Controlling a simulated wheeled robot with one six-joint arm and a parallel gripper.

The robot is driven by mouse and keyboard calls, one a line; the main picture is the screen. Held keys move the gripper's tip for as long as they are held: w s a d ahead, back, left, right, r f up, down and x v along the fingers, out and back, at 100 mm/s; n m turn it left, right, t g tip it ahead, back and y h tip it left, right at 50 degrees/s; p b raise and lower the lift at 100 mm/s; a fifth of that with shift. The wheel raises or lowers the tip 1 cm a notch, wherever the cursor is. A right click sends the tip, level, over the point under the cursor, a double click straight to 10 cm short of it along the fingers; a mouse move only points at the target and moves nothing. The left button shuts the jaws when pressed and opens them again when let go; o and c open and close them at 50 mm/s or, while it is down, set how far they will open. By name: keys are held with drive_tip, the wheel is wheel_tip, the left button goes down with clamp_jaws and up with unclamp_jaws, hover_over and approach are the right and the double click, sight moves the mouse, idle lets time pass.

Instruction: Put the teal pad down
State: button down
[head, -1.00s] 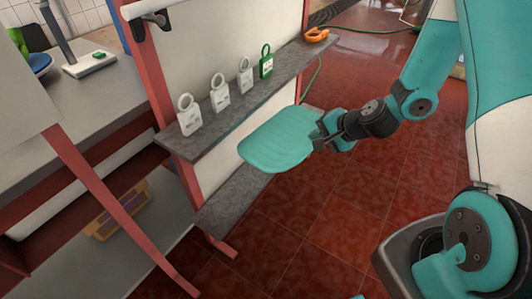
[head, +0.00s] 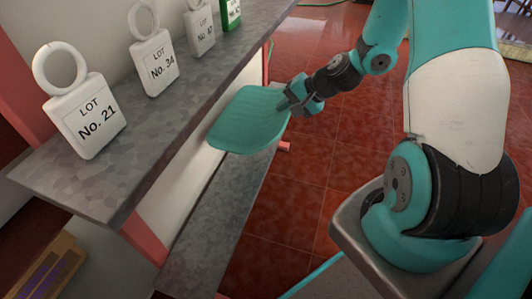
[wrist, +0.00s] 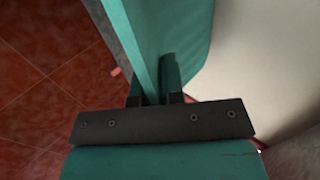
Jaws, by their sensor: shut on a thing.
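The teal pad (head: 243,122) is a flat, rounded sheet in the head view. My gripper (head: 290,105) is shut on its right edge and holds it in the air beside the grey shelf, over the red floor. In the wrist view the pad (wrist: 145,40) shows nearly edge-on between the fingers of my gripper (wrist: 157,85). I cannot tell whether the pad touches the shelf edge.
The grey upper shelf (head: 120,185) carries white tags: No. 21 (head: 88,118), No. 34 (head: 155,65) and one farther back (head: 200,30). A green tag (head: 230,12) stands behind them. A lower grey shelf (head: 205,235) lies below. Red tiled floor (head: 330,150) is open at right.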

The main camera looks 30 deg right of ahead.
wheel_tip(320, 180, down, 17)
drive_tip(key=b, duration=0.6)
drive_tip(key=shift+s, duration=0.1)
drive_tip(key=shift+f, duration=0.1)
drive_tip(key=c, duration=1.2)
unclamp_jaws()
drive_tip(key=shift+r, duration=0.2)
drive_tip(key=p+v, duration=0.4)
drive_tip(key=v, duration=0.8)
